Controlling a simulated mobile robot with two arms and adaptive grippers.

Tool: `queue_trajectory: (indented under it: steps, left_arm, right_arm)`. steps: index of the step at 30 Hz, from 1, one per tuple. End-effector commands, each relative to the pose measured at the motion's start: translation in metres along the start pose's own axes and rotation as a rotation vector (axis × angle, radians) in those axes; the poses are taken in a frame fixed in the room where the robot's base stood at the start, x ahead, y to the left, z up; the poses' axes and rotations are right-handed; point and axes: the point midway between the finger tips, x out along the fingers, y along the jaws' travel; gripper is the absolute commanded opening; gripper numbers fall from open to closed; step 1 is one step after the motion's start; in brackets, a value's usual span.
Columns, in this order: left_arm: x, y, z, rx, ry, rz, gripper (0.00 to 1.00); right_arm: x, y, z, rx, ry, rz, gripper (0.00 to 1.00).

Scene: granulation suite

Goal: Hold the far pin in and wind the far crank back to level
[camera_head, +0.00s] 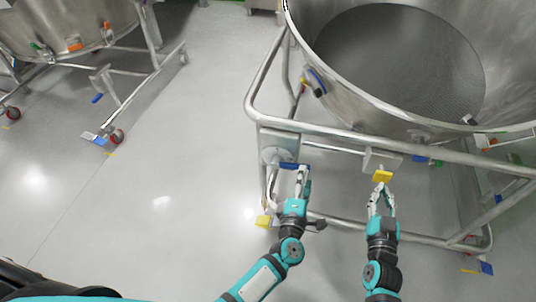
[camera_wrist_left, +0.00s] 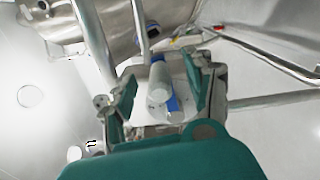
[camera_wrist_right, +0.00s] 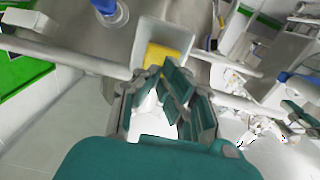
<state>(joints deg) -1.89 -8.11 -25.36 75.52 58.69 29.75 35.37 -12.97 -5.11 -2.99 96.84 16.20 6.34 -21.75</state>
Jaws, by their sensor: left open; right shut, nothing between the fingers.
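The crank (camera_head: 288,165) has a blue arm on a round hub at the corner of the vessel's steel frame, and the arm points right in the head view. Its grey cylindrical handle (camera_wrist_left: 158,82) stands between the spread fingers of my left gripper (camera_wrist_left: 160,90), apart from both. My left gripper also shows at the crank in the head view (camera_head: 303,172). The yellow pin (camera_head: 383,176) is on a bracket under the frame rail, and in the right wrist view (camera_wrist_right: 163,58). My right gripper (camera_head: 382,190) is shut and empty, its fingertips at the pin's face; contact is unclear.
The large steel vessel (camera_head: 400,60) sits in its tubular frame (camera_head: 262,75) just beyond both grippers. A second vessel on a wheeled frame (camera_head: 130,100) stands at the far left. The floor (camera_head: 180,170) between them is clear.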

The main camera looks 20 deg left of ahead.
Motion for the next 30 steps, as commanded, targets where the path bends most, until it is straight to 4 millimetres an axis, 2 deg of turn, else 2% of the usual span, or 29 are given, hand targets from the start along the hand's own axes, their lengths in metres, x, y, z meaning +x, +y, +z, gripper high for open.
queue_trajectory:
  steps: [13,30]
  left_arm:
    - [0.000,0.000,0.000,0.000,0.000,0.000,0.54]
    - [0.000,0.000,0.000,0.000,0.000,0.000,0.54]
  right_arm:
    - [0.002,0.000,0.000,0.000,0.001,0.000,0.00]
    - [0.025,0.000,0.000,0.001,0.001,0.000,0.00]
